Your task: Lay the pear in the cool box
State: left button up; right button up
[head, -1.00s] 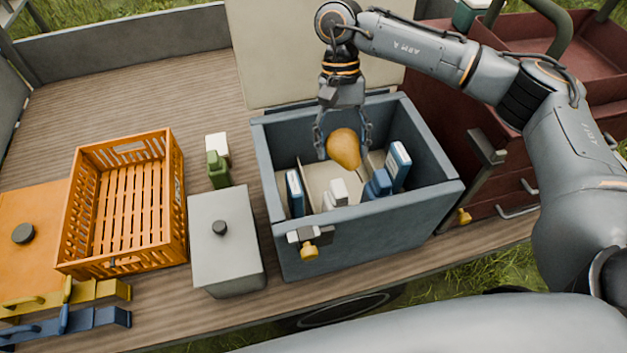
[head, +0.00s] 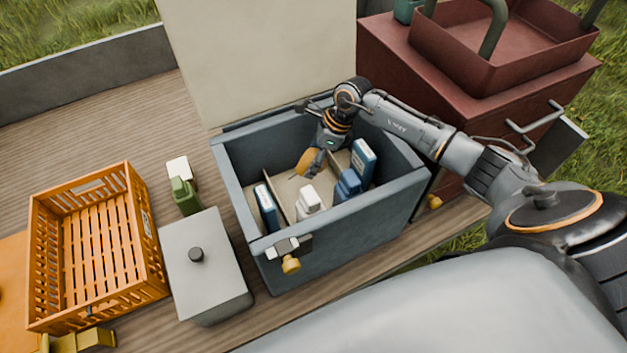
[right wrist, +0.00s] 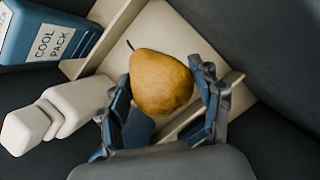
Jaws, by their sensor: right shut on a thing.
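The brownish-yellow pear (head: 306,161) is inside the blue-grey cool box (head: 331,227), in its middle part near the back. My right gripper (head: 318,160) reaches down into the box and is shut on the pear. In the right wrist view the pear (right wrist: 161,84) sits between both fingers (right wrist: 165,98), its stem toward the upper left. Behind it is a pale board or floor; I cannot tell whether the pear touches it. The box lid stands open at the back. My left gripper is not in view.
Blue cool packs (head: 266,208) and (head: 363,160) and a white bottle (head: 308,201) stand in the box. Left of it are a grey lidded box (head: 205,270), an orange crate (head: 150,262) and a green bottle (head: 185,195). A red cabinet (head: 440,110) stands right.

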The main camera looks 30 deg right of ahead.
notch_tip(320, 180, down, 4)
jog(key=shift+w+f+b, duration=0.15)
jog(key=shift+f+b, duration=0.05)
jog(key=shift+b, duration=0.65)
notch_tip(320, 180, down, 2)
jog(key=shift+f+b, duration=0.15)
jog(key=shift+b, duration=0.65)
jog(key=shift+f, duration=0.35)
jog(key=shift+f+b, duration=0.1)
jog(key=shift+b, duration=0.2)
jog(key=o, duration=1.3)
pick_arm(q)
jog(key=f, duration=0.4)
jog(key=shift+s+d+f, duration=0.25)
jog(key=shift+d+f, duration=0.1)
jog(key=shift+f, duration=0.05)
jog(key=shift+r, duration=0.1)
